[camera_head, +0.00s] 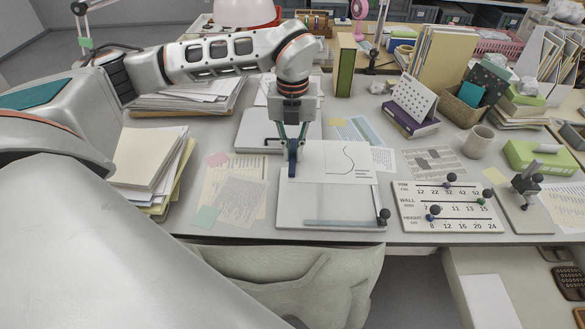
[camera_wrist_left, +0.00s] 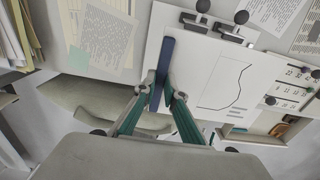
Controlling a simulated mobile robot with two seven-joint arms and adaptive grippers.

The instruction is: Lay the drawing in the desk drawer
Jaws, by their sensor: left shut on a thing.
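The drawing (camera_head: 347,161) is a white sheet with a black curved line and small marks; it also shows in the left wrist view (camera_wrist_left: 226,84). A blue strip (camera_wrist_left: 162,75) runs along its left edge. My left gripper (camera_head: 292,160) points down and is shut on this strip; its fingers show in the left wrist view (camera_wrist_left: 158,92). The sheet overlaps the far part of a white board (camera_head: 300,205); I cannot tell whether it touches it. The desk drawer (camera_head: 455,285) is open at the lower right. My right gripper is not in view.
A slider board (camera_head: 450,223) with dark knobs and a small stand (camera_head: 520,217) lie right of the white board. A white sheet (camera_head: 487,300) and dark items lie in the drawer. Papers (camera_head: 235,185) lie to the left, a mug (camera_head: 478,141) to the right.

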